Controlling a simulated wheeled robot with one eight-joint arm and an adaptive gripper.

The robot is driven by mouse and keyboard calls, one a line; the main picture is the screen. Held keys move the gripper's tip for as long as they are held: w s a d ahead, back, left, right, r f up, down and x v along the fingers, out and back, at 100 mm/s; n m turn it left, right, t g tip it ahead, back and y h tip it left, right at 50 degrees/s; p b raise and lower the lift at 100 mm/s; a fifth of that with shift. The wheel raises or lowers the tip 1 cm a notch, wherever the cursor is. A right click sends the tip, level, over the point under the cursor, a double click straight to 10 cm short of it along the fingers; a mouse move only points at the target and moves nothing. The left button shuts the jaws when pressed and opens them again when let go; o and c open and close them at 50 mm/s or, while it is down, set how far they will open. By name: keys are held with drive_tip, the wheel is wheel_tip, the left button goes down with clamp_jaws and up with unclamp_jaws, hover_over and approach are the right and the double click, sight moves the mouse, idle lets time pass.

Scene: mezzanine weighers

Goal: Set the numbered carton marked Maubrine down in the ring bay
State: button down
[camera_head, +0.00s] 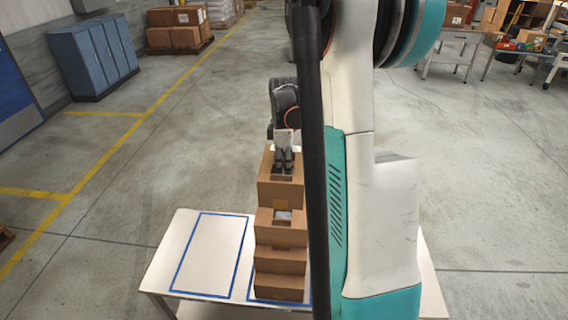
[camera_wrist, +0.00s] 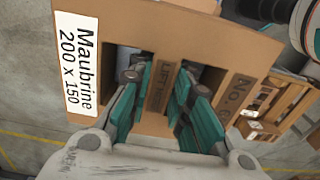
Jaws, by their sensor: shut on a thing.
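The brown Maubrine carton (camera_head: 279,194) is at the top of a column of cartons in the head view. In the wrist view the carton (camera_wrist: 135,25) shows a white label (camera_wrist: 76,62) reading "Maubrine 200 x 150", a middle strip (camera_wrist: 160,90) marked "LIFT HERE" and a partly hidden "No." mark. My gripper (camera_head: 284,167) reaches down to the carton's top. In the wrist view its fingers (camera_wrist: 165,110) enter the two holes and are shut on the strip between them. I cannot tell whether the carton touches the carton below. No ring mark is visible.
Below it are stacked cartons (camera_head: 280,238) on a white table (camera_head: 178,248). The table has a blue rectangle (camera_head: 235,270), empty, left of the stack. My arm hides the table's right part. Blue cabinets (camera_head: 95,58), pallet cartons (camera_head: 175,38) and workbenches (camera_head: 450,50) stand farther back.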

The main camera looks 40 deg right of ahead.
drive_tip(key=shift+f+b, duration=3.15)
drive_tip(key=shift+f, duration=1.2)
drive_tip(key=shift+f, duration=0.2)
drive_tip(key=c, duration=1.4)
unclamp_jaws()
drive_tip(key=shift+r, duration=0.15)
wheel_tip(320, 180, up, 12)
drive_tip(key=shift+f, duration=0.1)
drive_tip(key=shift+a, duration=0.1)
